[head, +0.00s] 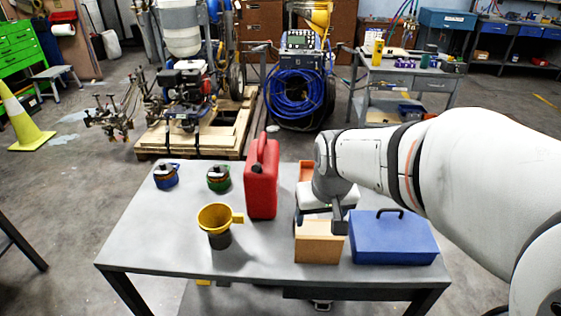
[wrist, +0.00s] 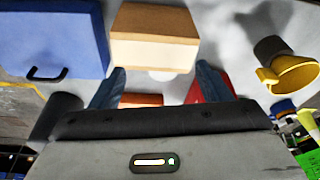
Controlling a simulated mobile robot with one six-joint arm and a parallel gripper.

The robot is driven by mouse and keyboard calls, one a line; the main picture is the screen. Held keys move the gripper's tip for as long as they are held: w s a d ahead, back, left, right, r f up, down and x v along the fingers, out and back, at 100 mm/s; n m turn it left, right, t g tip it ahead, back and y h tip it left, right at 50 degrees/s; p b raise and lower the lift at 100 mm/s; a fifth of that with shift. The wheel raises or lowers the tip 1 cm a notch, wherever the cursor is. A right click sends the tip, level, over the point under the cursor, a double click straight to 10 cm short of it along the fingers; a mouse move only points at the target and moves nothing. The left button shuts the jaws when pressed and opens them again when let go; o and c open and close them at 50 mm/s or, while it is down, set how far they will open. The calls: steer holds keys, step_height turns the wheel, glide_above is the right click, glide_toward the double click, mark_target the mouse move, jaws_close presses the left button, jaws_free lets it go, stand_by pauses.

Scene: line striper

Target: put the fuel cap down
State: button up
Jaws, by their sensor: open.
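My gripper (head: 339,222) is over the right half of the grey table, just by the tan box (head: 319,243). In the wrist view its two dark blue fingers (wrist: 160,78) stand apart, open. A small pale rounded shape (wrist: 162,75) shows between them at the edge of the tan box; I cannot tell whether it is the fuel cap. The red fuel can (head: 262,185) stands upright left of my gripper, with a dark fitting near its top. No other fuel cap can be made out, and my arm hides part of the table.
A blue case (head: 392,238) lies right of the tan box. A yellow funnel (head: 215,217) sits on a dark cup at left. A blue-banded item (head: 166,177) and a green-banded item (head: 218,179) stand behind it. The table's (head: 150,238) front left is clear.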

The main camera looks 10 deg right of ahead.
steer(key=shift+o, duration=1.2)
steer(key=w+f, duration=0.1)
steer(key=w, duration=0.1)
steer(key=w+f, duration=0.2)
steer(key=w, duration=0.1)
steer(key=w+f, duration=0.2)
steer(key=w, duration=0.1)
steer(key=shift+w+a, duration=0.25)
steer(key=x, duration=0.7)
steer(key=shift+w+d+f+p, duration=0.2)
steer(key=shift+w+d+p, duration=0.05)
steer(key=shift+p, duration=0.05)
steer(key=shift+c, duration=0.5)
steer(key=shift+r, duration=0.1)
steer(key=c, duration=1)
